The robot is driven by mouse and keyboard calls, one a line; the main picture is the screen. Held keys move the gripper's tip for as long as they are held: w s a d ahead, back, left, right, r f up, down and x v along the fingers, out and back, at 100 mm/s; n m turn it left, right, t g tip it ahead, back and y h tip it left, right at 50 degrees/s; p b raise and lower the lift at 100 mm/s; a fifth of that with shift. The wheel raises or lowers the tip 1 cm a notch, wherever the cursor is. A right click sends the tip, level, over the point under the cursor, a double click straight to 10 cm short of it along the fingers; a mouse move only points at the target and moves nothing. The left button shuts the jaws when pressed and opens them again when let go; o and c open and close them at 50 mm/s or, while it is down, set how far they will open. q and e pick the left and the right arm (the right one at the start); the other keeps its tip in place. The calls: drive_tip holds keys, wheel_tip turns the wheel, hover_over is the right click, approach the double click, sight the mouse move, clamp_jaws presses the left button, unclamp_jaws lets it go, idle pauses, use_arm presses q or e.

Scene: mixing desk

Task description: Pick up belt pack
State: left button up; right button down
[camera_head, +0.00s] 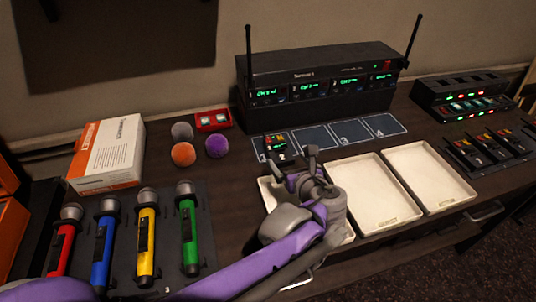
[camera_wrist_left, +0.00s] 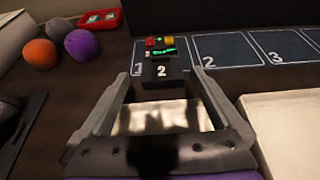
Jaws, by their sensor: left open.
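A black belt pack (camera_head: 277,144) with a green screen and red and yellow caps lies on the leftmost marked square of the dark mat (camera_head: 350,134). In the left wrist view the belt pack (camera_wrist_left: 161,66) shows a white 2 and lies on the square marked 1. My left gripper (camera_head: 298,156) is open and empty, just in front of the belt pack. In the left wrist view its fingers (camera_wrist_left: 165,85) stand apart, with the belt pack ahead between them. My right gripper is not in view.
Three white trays stand in front of the mat; my arm partly covers the left one (camera_head: 268,193). A receiver rack (camera_head: 320,85) stands behind. Foam balls (camera_head: 183,153), a white box (camera_head: 108,153) and several microphones (camera_head: 147,235) are left. More packs (camera_head: 485,150) lie right.

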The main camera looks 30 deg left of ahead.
sight(280, 150)
use_arm(q)
drive_tip(key=x, duration=0.4)
drive_tip(key=shift+b, duration=0.35)
drive_tip(key=b+x, duration=0.1)
drive_tip(key=x, duration=0.4)
drive_tip(key=shift+w+f+b, duration=0.1)
drive_tip(key=shift+b, duration=0.3)
drive_tip(key=shift+c, duration=0.4)
drive_tip(key=c, duration=1.2)
